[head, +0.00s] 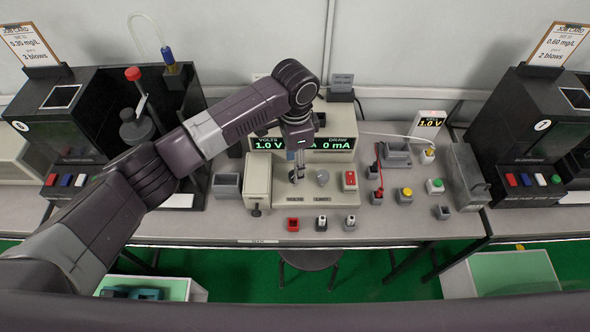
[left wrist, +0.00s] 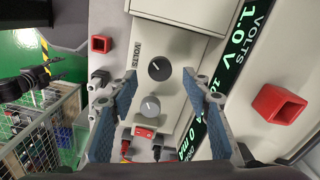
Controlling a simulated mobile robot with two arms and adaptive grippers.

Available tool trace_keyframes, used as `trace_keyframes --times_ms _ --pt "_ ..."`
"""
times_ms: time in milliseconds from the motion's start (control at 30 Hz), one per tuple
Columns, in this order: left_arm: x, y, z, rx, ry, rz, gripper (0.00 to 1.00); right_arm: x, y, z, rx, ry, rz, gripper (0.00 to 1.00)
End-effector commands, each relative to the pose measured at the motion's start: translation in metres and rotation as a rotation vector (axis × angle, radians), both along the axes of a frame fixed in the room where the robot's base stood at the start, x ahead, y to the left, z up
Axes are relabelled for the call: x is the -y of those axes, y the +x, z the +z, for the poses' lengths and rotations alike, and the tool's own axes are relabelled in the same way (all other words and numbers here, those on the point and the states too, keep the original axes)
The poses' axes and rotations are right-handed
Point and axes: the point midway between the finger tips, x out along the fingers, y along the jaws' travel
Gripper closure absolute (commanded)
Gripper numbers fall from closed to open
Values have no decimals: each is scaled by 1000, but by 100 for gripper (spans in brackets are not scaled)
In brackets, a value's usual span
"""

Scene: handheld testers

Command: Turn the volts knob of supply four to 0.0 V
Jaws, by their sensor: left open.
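The power supply (head: 335,150) in the middle of the bench reads 1.0 V and 0 mA on its green display; its number is not readable. In the left wrist view, its volts knob (left wrist: 160,68) is dark and round with a white pointer line, beside a VOLTS label. The grey limit knob (left wrist: 149,108) sits beside it; it also shows in the head view (head: 322,177). My left gripper (head: 297,172) is open, pointing down over the volts knob and mostly hiding it in the head view. In the left wrist view, its blue-padded fingers (left wrist: 160,80) stand apart with nothing between them.
A red switch (head: 349,180) is right of the knobs. A small meter (head: 427,123) also reads 1.0 V. Black tester booths (head: 525,120) stand at both sides. A stool (head: 308,260) is below the bench.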

Motion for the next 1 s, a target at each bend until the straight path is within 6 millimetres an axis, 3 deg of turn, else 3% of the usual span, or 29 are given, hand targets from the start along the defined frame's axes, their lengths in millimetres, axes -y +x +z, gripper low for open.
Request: trace_keyframes --times_ms 300,600,1000 --pt "0 0 -38 1 0 0 56 2 0 6 0 -2 1 56" --pt "0 0 -42 2 -1 -1 56 2 0 6 0 -2 1 56" --pt "0 0 -41 2 -1 0 98 2 0 6 0 -2 1 56"
